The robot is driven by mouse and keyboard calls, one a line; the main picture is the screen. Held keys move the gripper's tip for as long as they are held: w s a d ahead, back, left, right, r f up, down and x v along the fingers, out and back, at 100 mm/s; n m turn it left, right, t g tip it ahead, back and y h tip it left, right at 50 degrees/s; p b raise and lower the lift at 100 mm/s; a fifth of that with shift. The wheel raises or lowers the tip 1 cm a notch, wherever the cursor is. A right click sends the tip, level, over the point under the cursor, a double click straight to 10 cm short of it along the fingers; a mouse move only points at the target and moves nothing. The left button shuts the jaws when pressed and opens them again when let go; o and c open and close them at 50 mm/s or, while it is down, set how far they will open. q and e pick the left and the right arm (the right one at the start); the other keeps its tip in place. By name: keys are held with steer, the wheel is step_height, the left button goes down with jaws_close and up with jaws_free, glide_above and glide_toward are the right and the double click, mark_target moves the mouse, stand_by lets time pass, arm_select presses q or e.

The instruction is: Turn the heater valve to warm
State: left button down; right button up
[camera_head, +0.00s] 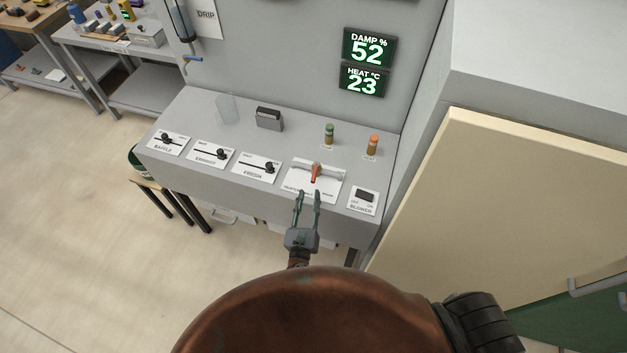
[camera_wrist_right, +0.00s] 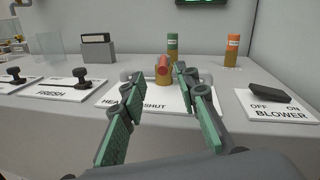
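The heater valve (camera_head: 316,173) has a red-orange lever and grey pipe stubs on a white plate, on the grey console. Its lever points toward me. In the right wrist view the lever (camera_wrist_right: 162,68) shows end-on, above the word SHUT on the plate. My right gripper (camera_head: 308,196) is open just in front of the valve, its fingers pointing at it. In the right wrist view the lever appears between the open fingertips (camera_wrist_right: 158,82), and I see no contact. The word at the plate's right is too small to read surely. My left gripper is not in view.
The blower switch (camera_head: 365,196) is right of the valve, the FRESH slider (camera_head: 259,168) left. Green-topped (camera_head: 329,132) and orange-topped (camera_head: 373,145) indicators stand behind. Displays read DAMP 52 (camera_head: 369,48) and HEAT 23 (camera_head: 365,80). A cream panel (camera_head: 480,210) stands right.

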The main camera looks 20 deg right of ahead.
mark_target(313, 179)
steer(key=shift+m+g, duration=0.3)
steer(key=shift+m, duration=0.1)
steer(key=x, duration=0.2)
steer(key=p+x, duration=0.1)
steer(key=x, duration=0.4)
steer(key=shift+w+d+f, duration=0.15)
steer(key=shift+d+f, duration=0.15)
steer(key=shift+f, duration=0.05)
jaws_close()
